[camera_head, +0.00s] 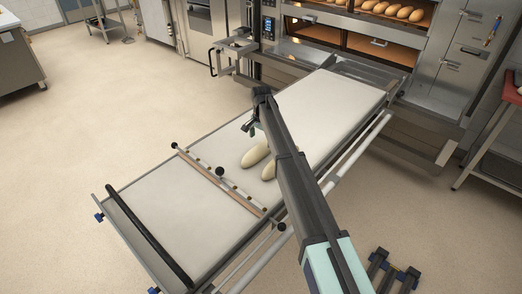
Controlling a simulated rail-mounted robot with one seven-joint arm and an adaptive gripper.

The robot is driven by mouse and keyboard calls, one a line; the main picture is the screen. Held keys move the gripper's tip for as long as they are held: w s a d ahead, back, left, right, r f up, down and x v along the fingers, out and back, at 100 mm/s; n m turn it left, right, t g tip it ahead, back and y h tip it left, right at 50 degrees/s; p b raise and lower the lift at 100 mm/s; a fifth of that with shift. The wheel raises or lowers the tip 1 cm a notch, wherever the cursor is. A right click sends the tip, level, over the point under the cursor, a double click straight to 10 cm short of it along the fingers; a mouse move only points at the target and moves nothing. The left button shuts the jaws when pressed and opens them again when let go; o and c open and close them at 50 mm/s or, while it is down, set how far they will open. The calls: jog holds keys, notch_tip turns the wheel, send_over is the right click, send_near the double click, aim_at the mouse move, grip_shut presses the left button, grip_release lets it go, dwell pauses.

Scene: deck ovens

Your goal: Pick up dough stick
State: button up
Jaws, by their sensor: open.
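Two pale, smooth, elongated dough sticks lie on the white loader belt (330,102). One dough stick (255,155) shows almost whole. The other dough stick (269,171) is partly hidden behind my arm. My gripper (249,130) is open and appears empty. It is over the belt, just beyond the visible dough stick in the picture and apart from it. The exact height of the gripper above the belt cannot be told.
A wooden bar with dark knobs (219,182) crosses the belt, left of the dough. A black roller (148,236) lies at the near end. Metal rails edge the belt. The deck oven (350,38), with browned loaves (398,11), stands beyond. A red-topped table (511,88) is at right.

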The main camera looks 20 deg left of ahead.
aim_at(261, 145)
jog(key=shift+w+f+p, duration=0.1)
jog(key=shift+f+p, duration=0.65)
jog(key=shift+f, duration=2.3)
jog(key=c, duration=1.5)
